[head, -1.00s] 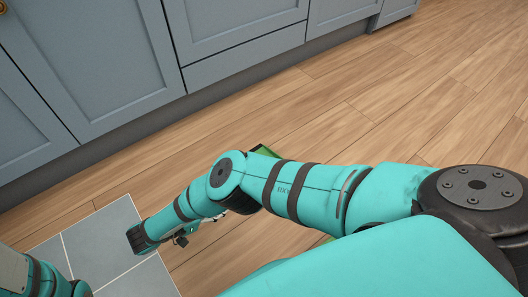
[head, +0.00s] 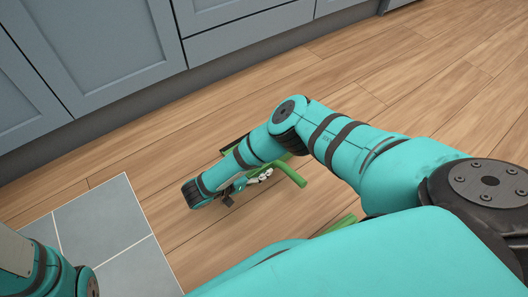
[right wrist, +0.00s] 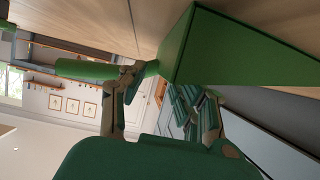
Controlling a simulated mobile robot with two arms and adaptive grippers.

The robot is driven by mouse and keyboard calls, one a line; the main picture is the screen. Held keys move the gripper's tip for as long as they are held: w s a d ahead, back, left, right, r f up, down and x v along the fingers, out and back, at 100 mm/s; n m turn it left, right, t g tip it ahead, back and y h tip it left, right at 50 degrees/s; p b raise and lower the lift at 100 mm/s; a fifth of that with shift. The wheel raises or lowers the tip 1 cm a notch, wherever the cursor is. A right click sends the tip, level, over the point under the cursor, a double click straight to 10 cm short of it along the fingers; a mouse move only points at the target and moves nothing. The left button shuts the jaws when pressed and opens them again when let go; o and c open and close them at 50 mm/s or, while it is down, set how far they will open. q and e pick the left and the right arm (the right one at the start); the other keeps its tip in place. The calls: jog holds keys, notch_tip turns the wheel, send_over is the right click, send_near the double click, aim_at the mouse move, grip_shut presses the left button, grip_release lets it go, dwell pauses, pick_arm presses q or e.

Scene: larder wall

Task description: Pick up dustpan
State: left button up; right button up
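The green dustpan (head: 292,174) lies on the wooden floor, partly hidden behind my right forearm; its stubby handle shows. In the right wrist view, its flat green body (right wrist: 225,48) fills the upper right, and its round handle (right wrist: 85,69) points left. My right gripper (right wrist: 168,95) has its two fingers spread apart. The left fingertip overlaps the narrow neck between handle and body; I cannot tell whether it touches. In the head view, my right gripper (head: 245,187) is beside the dustpan, mostly hidden by the wrist. My left gripper is out of view.
Blue-grey cabinets (head: 105,50) line the back. Grey tiles (head: 100,230) lie at lower left. Another green piece (head: 340,226) shows partly behind my right arm; what it belongs to is hidden. The floor to the right and along the cabinets is clear.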

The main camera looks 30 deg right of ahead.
jog(key=shift+x, duration=0.8)
jog(key=shift+c, duration=0.4)
grip_shut()
jog(key=shift+r, duration=0.1)
